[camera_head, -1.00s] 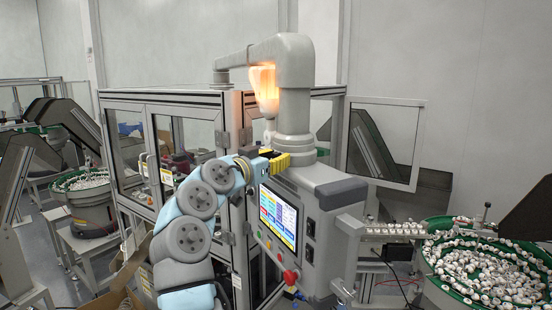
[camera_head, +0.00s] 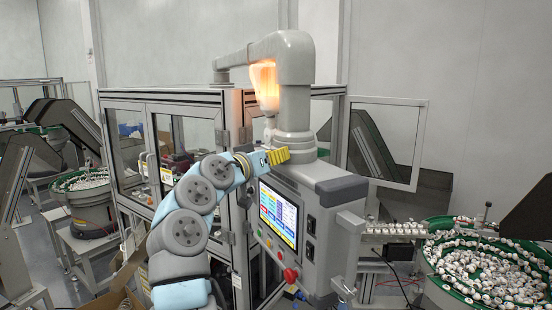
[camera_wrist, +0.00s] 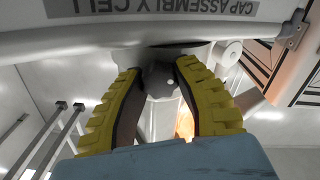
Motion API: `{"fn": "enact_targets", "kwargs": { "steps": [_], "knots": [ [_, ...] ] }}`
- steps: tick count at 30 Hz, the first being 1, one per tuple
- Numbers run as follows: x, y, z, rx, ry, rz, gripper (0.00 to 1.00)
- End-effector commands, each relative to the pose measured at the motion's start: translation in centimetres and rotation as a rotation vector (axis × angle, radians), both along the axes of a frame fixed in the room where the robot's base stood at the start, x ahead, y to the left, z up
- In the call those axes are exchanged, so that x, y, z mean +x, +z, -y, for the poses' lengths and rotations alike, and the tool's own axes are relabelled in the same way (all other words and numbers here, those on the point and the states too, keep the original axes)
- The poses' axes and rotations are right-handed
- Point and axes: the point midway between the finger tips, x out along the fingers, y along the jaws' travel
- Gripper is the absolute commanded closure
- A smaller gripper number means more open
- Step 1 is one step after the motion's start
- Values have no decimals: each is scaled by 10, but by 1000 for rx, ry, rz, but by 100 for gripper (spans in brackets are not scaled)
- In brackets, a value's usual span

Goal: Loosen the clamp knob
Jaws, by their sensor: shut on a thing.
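The clamp knob (camera_wrist: 159,82) is a dark grey lobed knob beneath the pale round body of the machine. In the wrist view it sits between the two yellow ribbed fingers of my gripper (camera_wrist: 158,72). The fingers close around it from both sides, with dark inner pads. In the head view my gripper (camera_head: 278,156) is at the base of the grey swivel arm's column, above the control panel. The knob is hidden there behind the fingers.
The control panel (camera_head: 278,215) with a lit screen and red button is just below my gripper. The glazed cell frame (camera_head: 180,97) stands behind my arm. The grey swivel column (camera_head: 294,105) rises beside the gripper. A green-rimmed bowl of caps (camera_head: 480,265) is at right.

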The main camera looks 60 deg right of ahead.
Motion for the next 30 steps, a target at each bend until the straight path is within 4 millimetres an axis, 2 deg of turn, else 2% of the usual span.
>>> {"fn": "enact_targets", "kwargs": {
  "steps": [6,15,30],
  "knots": [
    [1,2,0,23,2,-178,100],
    [2,2,0,45,3,-356,100],
    [3,1,0,57,5,-439,100]
  ]
}}
